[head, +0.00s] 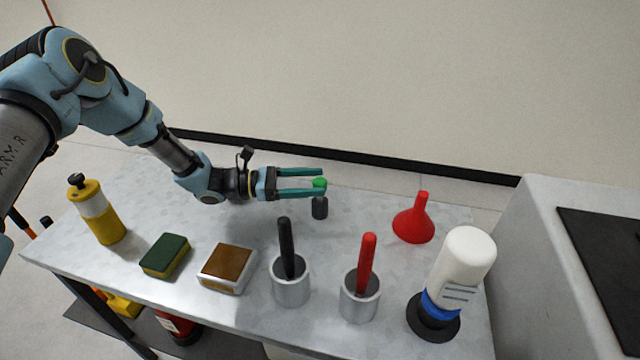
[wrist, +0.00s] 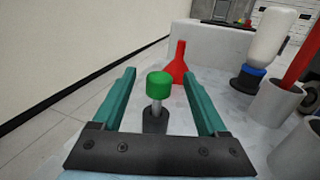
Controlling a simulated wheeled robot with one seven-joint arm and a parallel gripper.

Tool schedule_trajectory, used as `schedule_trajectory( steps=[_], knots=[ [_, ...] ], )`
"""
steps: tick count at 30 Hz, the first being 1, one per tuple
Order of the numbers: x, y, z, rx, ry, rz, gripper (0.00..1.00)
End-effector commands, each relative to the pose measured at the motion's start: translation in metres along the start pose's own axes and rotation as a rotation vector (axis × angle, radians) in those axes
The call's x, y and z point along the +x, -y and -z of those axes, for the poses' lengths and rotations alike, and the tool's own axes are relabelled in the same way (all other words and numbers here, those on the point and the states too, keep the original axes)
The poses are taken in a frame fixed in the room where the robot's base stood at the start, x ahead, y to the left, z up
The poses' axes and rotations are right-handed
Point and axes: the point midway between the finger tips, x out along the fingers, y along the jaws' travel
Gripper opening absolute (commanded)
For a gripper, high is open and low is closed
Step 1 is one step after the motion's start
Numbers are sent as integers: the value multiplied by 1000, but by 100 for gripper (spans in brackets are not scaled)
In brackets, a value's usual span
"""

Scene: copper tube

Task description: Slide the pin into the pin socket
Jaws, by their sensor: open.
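The pin has a green cylindrical head (wrist: 160,84) and a thin metallic shaft (wrist: 156,107). It stands upright in a short dark pin socket (wrist: 155,121), with a length of shaft showing between head and socket. In the head view the green head (head: 320,183) is between my fingertips, and the dark socket (head: 320,208) is below them on the table. My gripper (head: 323,182) is open, its teal fingers level and pointing right. In the wrist view a finger stands on either side of the pin, with gaps showing. How deep the shaft sits is hidden.
A red funnel (head: 414,222) stands to the right of the socket. Metal cups holding a black rod (head: 287,250) and a red rod (head: 366,265), a white bottle (head: 463,265), a sponge (head: 165,256), a brown-topped block (head: 228,267) and a yellow bottle (head: 101,215) stand nearer the front.

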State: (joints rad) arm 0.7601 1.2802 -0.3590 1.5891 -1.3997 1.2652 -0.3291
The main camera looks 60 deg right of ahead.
Motion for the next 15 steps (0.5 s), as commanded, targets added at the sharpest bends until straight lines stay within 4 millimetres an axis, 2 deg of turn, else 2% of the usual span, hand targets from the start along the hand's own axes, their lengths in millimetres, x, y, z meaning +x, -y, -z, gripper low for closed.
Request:
schedule_trajectory(
  steps=[4, 12, 15],
  knots=[
    [18, 0, -1, 0, -1, 1, 76],
    [21, 0, 0, 0, -1, -2, 76],
    [21, 0, 0, 0, -1, -2, 66]
  ],
)
